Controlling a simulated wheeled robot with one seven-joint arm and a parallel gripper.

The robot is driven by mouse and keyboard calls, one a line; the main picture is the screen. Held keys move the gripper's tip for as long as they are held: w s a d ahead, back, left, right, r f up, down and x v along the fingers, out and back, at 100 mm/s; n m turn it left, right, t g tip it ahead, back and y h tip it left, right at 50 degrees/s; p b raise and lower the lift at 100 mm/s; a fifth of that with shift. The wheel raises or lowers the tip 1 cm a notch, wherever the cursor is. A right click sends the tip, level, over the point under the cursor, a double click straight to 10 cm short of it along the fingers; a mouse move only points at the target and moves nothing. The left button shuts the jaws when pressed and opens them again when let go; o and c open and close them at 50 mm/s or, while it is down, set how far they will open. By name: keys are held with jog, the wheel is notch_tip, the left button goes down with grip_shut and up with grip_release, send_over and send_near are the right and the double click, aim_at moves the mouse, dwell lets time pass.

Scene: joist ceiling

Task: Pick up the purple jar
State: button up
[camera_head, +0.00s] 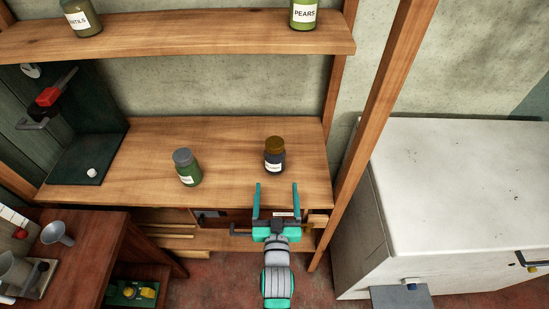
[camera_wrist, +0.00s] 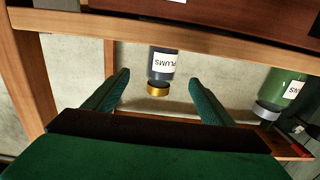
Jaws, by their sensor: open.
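The purple jar (camera_head: 275,160) is dark, with a brown-gold lid and a white label, and stands upright on the wooden shelf. In the wrist view the jar (camera_wrist: 162,68) appears upside down, its label reads PLUMS, and it shows between my finger tips, farther off. My gripper (camera_head: 276,187) is open and empty, its two green fingers pointing at the shelf just in front of the jar. The fingers also show in the wrist view (camera_wrist: 158,80). Nothing is seen touching the jar.
A green jar with a grey lid (camera_head: 187,168) stands on the same shelf to the left. A wooden post (camera_head: 375,120) rises to the right, beside a white chest (camera_head: 460,190). An upper shelf (camera_head: 190,38) holds two jars. The shelf between the two lower jars is clear.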

aim_at(275, 163)
jog(key=w, duration=0.2)
jog(key=w+r, duration=0.1)
jog(key=w, duration=0.4)
jog(key=shift+w+r, duration=0.3)
jog(key=w, duration=0.4)
jog(key=shift+w+a+r, duration=0.1)
jog(key=shift+w+a, duration=0.2)
jog(key=shift+w, duration=0.75)
jog(key=shift+c, duration=0.4)
jog(key=c, duration=1.4)
jog(key=shift+o, duration=0.2)
jog(key=shift+r, duration=0.1)
